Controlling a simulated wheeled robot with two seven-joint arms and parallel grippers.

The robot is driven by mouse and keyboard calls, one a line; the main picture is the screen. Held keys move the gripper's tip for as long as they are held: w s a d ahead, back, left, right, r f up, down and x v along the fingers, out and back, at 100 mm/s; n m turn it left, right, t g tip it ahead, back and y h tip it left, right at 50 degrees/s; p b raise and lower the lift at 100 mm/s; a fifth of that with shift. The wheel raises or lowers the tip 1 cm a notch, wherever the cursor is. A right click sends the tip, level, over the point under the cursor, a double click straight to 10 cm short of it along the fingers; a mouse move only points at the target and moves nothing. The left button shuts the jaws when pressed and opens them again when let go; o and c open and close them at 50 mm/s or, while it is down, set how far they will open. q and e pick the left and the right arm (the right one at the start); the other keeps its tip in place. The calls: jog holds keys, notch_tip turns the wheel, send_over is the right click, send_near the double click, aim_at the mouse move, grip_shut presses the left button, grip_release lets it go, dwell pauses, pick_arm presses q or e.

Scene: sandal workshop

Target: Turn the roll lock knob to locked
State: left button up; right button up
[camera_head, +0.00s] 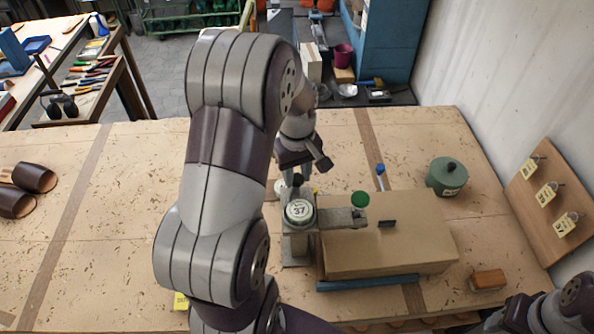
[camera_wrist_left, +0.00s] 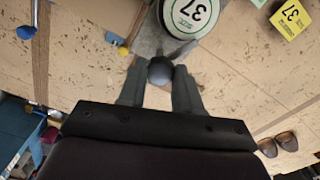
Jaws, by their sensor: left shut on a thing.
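A dark round knob (camera_wrist_left: 160,70) sits just beyond this cap. My left gripper (camera_wrist_left: 159,82) is shut on the knob, one finger on each side; it also shows in the head view (camera_head: 297,178), partly hidden by my arm. I cannot read any lock marking or the knob's angle. Part of my right arm shows at the lower right of the head view; its fingers are not visible.
A brown block (camera_head: 400,245) lies right of the fixture, with a blue bar (camera_head: 367,283) along its front. Brown sandals (camera_head: 33,177) lie left. The left bench is mostly clear.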

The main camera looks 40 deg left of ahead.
aim_at(297, 177)
pick_arm(q)
jog(key=n, duration=0.4)
jog(key=shift+w+r+n, duration=0.1)
jog(key=shift+r+n, duration=0.05)
jog(key=shift+n, duration=0.25)
dwell(0.4)
jog(key=o, duration=1)
jog(key=shift+o, duration=0.2)
jog(key=shift+r, duration=0.35)
notch_tip(297, 177, up, 4)
jog(key=shift+f+b, duration=0.1)
jog(key=shift+b, duration=0.6)
notch_tip(297, 177, up, 8)
jog(key=p, duration=0.5)
jog(key=shift+p, duration=0.4)
